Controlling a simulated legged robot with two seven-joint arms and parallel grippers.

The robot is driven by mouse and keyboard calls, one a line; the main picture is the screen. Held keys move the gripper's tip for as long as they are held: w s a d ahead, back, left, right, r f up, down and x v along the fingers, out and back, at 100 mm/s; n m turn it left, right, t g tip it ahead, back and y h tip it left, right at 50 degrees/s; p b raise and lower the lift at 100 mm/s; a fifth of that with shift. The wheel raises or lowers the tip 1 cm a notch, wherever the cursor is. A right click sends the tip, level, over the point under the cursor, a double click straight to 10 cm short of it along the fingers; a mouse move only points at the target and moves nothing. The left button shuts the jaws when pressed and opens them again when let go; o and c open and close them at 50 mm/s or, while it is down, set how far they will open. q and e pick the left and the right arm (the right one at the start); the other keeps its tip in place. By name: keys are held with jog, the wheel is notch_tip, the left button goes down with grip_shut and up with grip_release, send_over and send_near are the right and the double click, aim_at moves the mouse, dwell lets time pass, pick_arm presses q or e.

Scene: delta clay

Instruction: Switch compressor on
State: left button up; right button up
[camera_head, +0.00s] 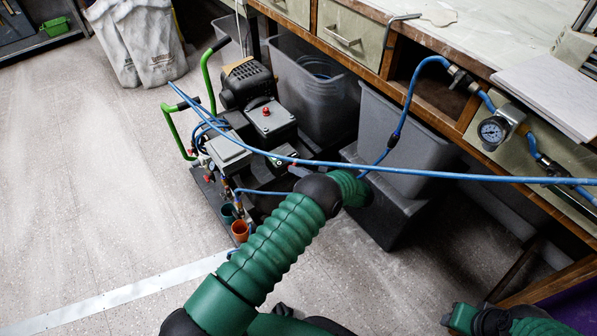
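The compressor (228,158) stands on the floor left of the bench, with green handles, a black motor and a grey metal tank top. A dark grey box (270,125) on it carries a red button (266,111) on top. My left arm reaches up from the bottom middle, its black joint and green ribbed end just right of and in front of the compressor. I cannot make out the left fingertips; the arm hides them or they are too small. Part of my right arm shows at the bottom right corner, with no fingers visible. Nothing is seen touching the red button.
A blue hose (450,176) runs from the compressor across the view to the right. The wooden bench (425,108) bears a pressure gauge (493,131). Grey bins (413,140) stand under it. The left floor is clear.

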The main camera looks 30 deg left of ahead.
pick_arm(q)
jog(key=shift+o, duration=1)
jog(key=shift+a+r, duration=0.15)
jog(key=shift+a, duration=0.25)
jog(key=shift+s, duration=0.1)
jog(key=p+v, duration=0.5)
jog(key=v, duration=1.2)
jog(key=shift+w+f, duration=0.2)
jog(key=shift+f, duration=0.05)
